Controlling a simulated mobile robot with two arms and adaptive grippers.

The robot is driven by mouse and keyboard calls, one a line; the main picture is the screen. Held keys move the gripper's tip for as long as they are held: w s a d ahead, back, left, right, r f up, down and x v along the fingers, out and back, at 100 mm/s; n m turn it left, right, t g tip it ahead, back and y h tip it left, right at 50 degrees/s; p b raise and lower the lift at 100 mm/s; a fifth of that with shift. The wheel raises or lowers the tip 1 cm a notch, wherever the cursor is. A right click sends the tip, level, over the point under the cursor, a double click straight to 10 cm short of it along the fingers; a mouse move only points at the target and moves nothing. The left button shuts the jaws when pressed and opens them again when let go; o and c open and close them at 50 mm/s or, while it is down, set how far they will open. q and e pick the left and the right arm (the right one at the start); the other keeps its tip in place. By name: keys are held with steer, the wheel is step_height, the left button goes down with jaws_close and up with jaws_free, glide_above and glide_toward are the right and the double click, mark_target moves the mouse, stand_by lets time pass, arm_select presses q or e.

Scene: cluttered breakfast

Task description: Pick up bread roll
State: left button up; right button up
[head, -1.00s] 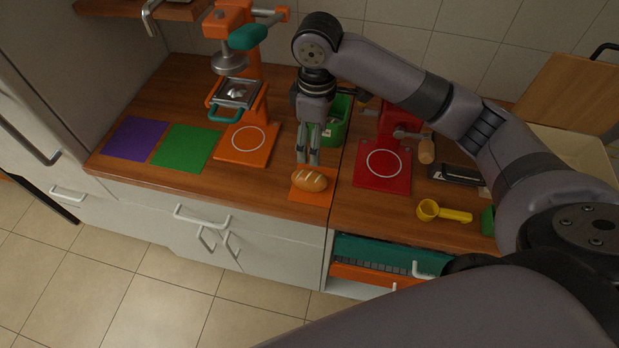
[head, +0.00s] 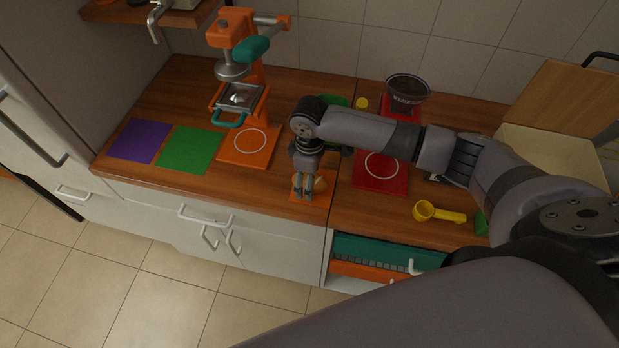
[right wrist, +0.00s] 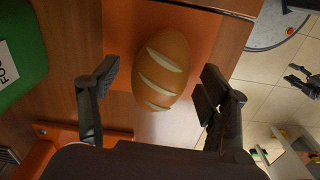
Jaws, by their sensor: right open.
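The bread roll (right wrist: 163,68) is golden brown with several pale slashes. It lies on an orange mat (right wrist: 118,35) near the counter's front edge. In the head view the roll (head: 320,185) is partly hidden behind my right gripper (head: 304,196). In the right wrist view my right gripper (right wrist: 152,88) is open, with one finger on each side of the roll's near part. Gaps show between the fingers and the roll in that picture. My left gripper is not in view.
An orange press (head: 240,100) stands to the left, beside green (head: 189,150) and purple (head: 139,141) mats. A red machine with a dark bowl (head: 407,90) stands to the right. A yellow scoop (head: 437,213) lies front right. A green container (right wrist: 20,50) is close by.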

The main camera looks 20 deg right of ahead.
steer(key=shift+f, duration=0.2)
steer(key=shift+c, duration=0.5)
steer(key=c, duration=1.1)
steer(key=shift+r, duration=0.1)
steer(key=shift+c, duration=0.2)
step_height(320, 180, up, 20)
steer(key=b, duration=0.3)
